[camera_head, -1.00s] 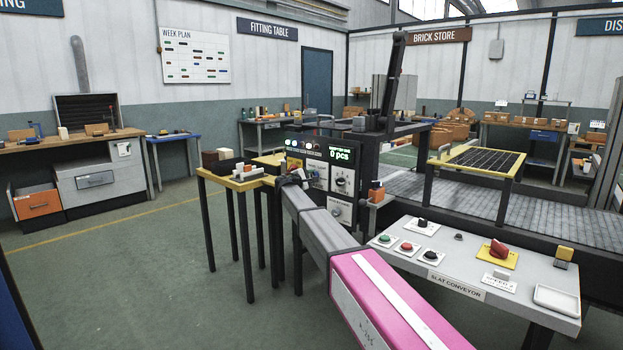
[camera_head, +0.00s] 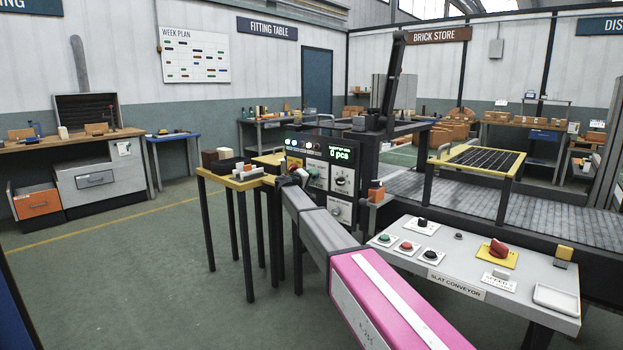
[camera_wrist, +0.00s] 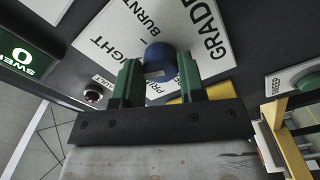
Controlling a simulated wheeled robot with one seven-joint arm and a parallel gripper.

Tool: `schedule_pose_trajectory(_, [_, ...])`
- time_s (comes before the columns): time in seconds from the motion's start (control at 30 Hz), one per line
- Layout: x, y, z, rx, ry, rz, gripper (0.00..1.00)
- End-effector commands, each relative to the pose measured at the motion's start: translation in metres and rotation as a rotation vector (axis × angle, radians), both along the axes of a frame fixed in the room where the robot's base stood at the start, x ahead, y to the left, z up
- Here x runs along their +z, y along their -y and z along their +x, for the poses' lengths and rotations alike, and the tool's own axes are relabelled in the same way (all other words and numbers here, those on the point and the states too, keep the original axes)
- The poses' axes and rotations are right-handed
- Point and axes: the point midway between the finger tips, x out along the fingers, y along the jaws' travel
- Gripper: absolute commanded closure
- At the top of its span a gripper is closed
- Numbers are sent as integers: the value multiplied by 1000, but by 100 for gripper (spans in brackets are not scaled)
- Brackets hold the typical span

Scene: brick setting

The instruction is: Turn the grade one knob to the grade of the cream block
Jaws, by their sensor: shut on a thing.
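In the wrist view, a dark blue round knob (camera_wrist: 160,66) sits on a white plate (camera_wrist: 112,28) marked GRADE, with LIGHT, BURNT and a partly hidden third word. My gripper (camera_wrist: 159,78) has its green fingers on both sides of the knob and is shut on it. The fingers cover part of the plate. In the head view, my gripper (camera_head: 293,176) is at the left part of the dark control panel (camera_head: 321,148), and the knob is hidden there. Small pale pieces (camera_head: 243,172) lie on the yellow-edged table; I cannot tell which is the cream block.
The yellow-edged table (camera_head: 236,183) stands just left of my gripper. A green button (camera_wrist: 308,80) is at the right of the wrist view and a small round fitting (camera_wrist: 93,95) at the left. The slat conveyor desk (camera_head: 450,262) is on the right.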

Motion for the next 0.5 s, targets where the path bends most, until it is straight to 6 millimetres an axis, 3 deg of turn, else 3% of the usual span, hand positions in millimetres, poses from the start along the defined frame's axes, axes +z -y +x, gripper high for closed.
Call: schedule_pose_trajectory(0.5, [-2, 0, -2, -1, 101, 134, 87])
